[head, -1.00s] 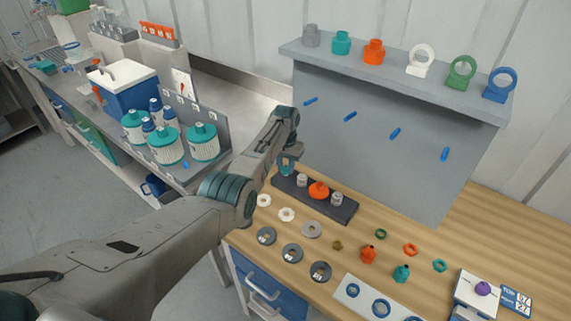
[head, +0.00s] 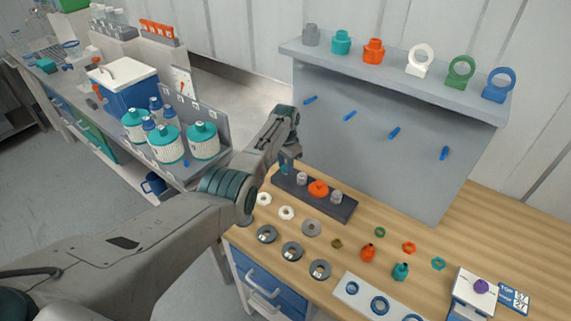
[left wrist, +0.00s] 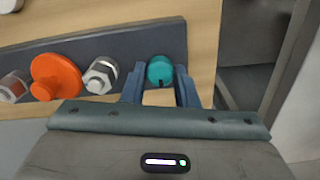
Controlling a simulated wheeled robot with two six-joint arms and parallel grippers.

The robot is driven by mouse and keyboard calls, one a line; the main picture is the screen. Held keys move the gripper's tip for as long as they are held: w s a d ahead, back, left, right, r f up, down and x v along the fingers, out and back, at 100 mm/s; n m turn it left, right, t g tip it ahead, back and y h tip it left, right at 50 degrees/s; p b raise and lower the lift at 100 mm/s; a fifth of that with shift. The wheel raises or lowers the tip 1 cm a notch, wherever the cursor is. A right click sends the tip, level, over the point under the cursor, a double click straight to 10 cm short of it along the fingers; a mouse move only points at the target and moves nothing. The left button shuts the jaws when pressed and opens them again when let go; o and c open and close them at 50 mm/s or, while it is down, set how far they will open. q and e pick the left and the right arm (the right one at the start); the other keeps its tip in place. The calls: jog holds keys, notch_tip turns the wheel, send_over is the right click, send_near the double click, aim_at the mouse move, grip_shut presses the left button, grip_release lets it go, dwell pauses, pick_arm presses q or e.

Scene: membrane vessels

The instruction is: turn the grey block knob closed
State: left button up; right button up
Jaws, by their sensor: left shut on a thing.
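The dark grey block (head: 335,207) lies along the back of the wooden bench. It carries a teal knob, two silver hex fittings and an orange disc-shaped part (head: 318,188). The teal knob (left wrist: 160,70) sits at the block's end, with a dark mark on its lower side in the left wrist view. My left gripper (head: 287,166) is at that end of the block, pointing down. Its two fingers (left wrist: 161,80) are shut on the teal knob, one on each side. In the head view the gripper hides most of the knob. My right gripper is not in view.
Grey and white rings lie in front of the block, with small orange and teal fittings to the right. A grey panel with blue pegs (head: 375,150) rises behind, under a shelf of coloured parts. A balance-like device (head: 474,292) stands at front right.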

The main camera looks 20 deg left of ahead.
pick_arm(q)
jog(key=shift+r, duration=0.1)
jog(key=o, duration=1)
jog(key=shift+r, duration=0.45)
notch_tip(320, 180, up, 10)
jog(key=b, duration=0.2)
jog(key=shift+f, duration=0.15)
